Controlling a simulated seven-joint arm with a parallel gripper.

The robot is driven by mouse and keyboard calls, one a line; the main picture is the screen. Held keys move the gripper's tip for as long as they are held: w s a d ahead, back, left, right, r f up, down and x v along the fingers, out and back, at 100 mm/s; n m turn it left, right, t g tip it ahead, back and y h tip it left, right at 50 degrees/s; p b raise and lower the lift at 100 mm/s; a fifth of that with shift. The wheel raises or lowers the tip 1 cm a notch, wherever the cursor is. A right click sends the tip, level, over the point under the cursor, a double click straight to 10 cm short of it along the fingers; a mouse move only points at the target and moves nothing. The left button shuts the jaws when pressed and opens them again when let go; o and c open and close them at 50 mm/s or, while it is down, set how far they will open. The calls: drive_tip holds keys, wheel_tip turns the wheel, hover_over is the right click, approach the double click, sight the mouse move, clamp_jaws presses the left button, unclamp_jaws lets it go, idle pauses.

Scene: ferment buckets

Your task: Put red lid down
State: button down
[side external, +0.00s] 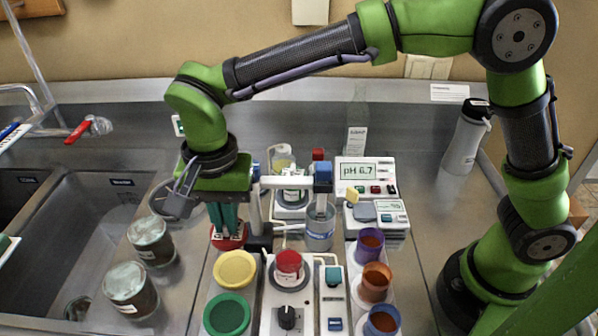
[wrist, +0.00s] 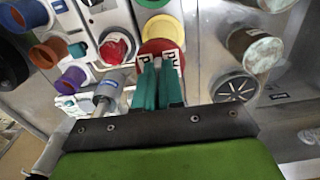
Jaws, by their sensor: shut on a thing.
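The red lid (side external: 229,243) is between the fingertips of my gripper (side external: 227,230), at the far end of the white lid tray (side external: 214,291). My gripper is shut on it. In the wrist view, the teal fingers (wrist: 158,68) point at the red lid (wrist: 157,46), and their tips cover part of it. The lid looks about level and very low; I cannot tell whether it touches the tray. A yellow lid (side external: 235,268) and a green lid (side external: 227,313) lie nearer the camera in the same row.
A red-topped vessel (side external: 288,264) stands on a knobbed device right of the lids. Several coloured cups (side external: 375,281) line the right. A clear beaker (side external: 320,228) and pH meter (side external: 365,174) stand behind. Two jars (side external: 131,288) (side external: 151,241) stand left, beside the sink.

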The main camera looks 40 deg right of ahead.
drive_tip(key=shift+w+a+r, duration=0.15)
drive_tip(key=shift+w+r, duration=0.1)
wheel_tip(320, 180, down, 10)
drive_tip(key=shift+r, duration=0.25)
drive_tip(key=shift+f, duration=0.1)
drive_tip(key=shift+f, duration=0.25)
drive_tip(key=c, duration=1.3)
unclamp_jaws()
drive_tip(key=shift+o, duration=0.2)
drive_tip(key=shift+r, duration=0.1)
